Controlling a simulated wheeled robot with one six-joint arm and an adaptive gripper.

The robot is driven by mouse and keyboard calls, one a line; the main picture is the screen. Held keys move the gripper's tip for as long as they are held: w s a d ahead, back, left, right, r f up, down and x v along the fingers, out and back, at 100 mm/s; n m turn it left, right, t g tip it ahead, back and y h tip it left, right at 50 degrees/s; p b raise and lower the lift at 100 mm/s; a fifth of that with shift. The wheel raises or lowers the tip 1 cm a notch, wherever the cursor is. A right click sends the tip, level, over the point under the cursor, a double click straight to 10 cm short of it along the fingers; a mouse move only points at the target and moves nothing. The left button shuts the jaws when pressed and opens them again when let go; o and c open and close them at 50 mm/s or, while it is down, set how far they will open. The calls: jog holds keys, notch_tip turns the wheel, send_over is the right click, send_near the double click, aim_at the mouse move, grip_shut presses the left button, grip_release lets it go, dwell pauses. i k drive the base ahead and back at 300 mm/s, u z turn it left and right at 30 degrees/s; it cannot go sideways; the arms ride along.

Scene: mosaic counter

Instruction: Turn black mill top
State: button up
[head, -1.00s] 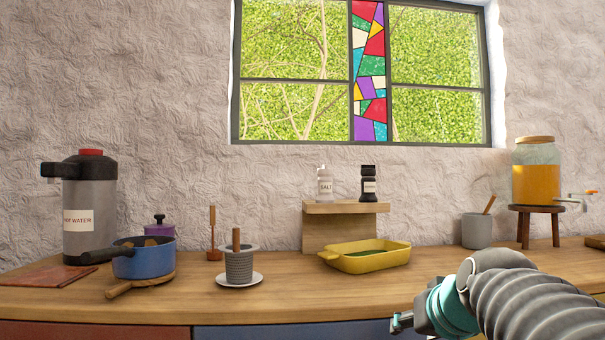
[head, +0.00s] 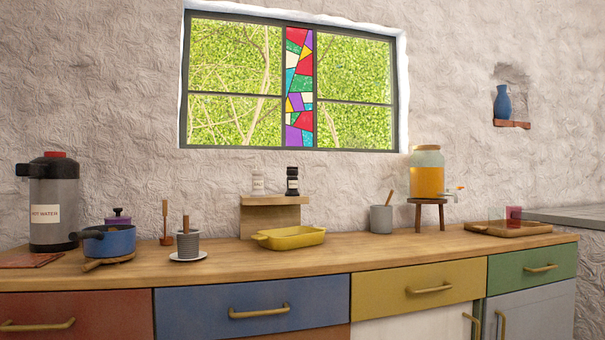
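The black mill (head: 292,181) stands upright on a small wooden shelf (head: 272,202) at the back of the counter, below the window. It has a black top and a pale label on its body. A white salt shaker (head: 258,182) stands just to its left on the same shelf. My gripper is not in the head view now, so its state and distance from the mill are hidden.
A yellow baking dish (head: 291,238) sits in front of the shelf. A grey mug (head: 381,219) and a juice jar (head: 427,175) on a stool stand to the right. A cup on a saucer (head: 188,255) and a blue pot (head: 109,241) are left. Counter front between them is clear.

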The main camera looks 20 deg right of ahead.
aim_at(291, 171)
jog(key=u, duration=0.3)
jog(key=k, duration=0.25)
jog(key=z, duration=0.9)
jog(key=i, duration=1.3)
jog(key=u, duration=0.6)
